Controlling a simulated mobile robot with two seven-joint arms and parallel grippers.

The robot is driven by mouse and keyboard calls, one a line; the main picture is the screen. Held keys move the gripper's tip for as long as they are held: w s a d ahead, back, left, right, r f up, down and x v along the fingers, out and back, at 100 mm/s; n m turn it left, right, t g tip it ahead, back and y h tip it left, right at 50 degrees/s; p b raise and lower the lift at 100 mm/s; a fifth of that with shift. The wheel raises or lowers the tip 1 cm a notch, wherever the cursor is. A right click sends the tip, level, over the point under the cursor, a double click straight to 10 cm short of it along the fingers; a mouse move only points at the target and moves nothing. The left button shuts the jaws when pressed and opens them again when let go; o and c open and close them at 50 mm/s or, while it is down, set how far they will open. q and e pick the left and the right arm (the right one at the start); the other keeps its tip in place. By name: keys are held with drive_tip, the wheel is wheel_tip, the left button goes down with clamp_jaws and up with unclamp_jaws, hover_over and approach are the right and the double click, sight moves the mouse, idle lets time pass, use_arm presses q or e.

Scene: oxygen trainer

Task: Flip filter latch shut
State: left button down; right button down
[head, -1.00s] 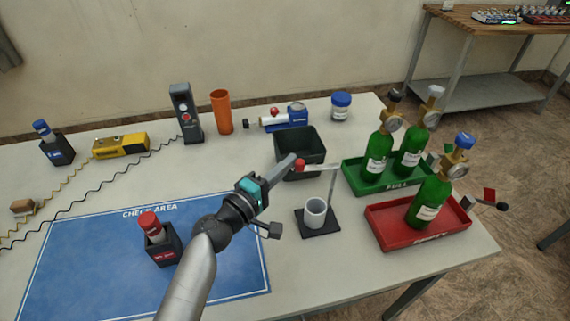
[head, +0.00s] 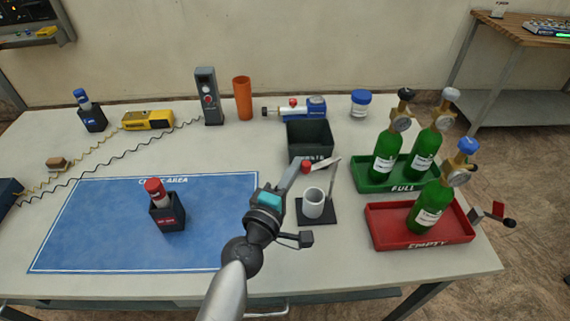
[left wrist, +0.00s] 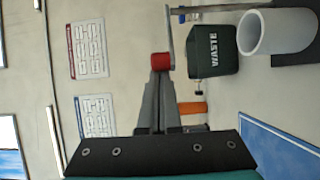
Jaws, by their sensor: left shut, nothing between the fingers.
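The filter stand is a small black base (head: 326,219) with a white cup (head: 313,203) on it and a thin grey post beside the cup. The latch is a pale arm at the post's top, ending in a red knob (head: 306,167). The arm sticks out to the left, above the cup. My left gripper (head: 300,166) is shut and empty, its fingertips right at the knob. In the left wrist view the knob (left wrist: 161,65) sits just past the shut fingertips (left wrist: 160,76). They seem to touch, but I cannot be sure. My right gripper is not recognisable in view.
A black waste bin (head: 309,142) stands just behind the stand. A green tray (head: 373,184) and a red tray (head: 389,240) with green bottles are at right. A blue check-area mat (head: 90,240) holds a red-capped bottle in a black holder (head: 168,218) at left.

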use_arm(q)
drive_tip(key=shift+s+d, duration=0.3)
drive_tip(key=shift+s, duration=0.3)
use_arm(e)
drive_tip(key=shift+a, duration=0.55)
drive_tip(key=shift+d, duration=0.1)
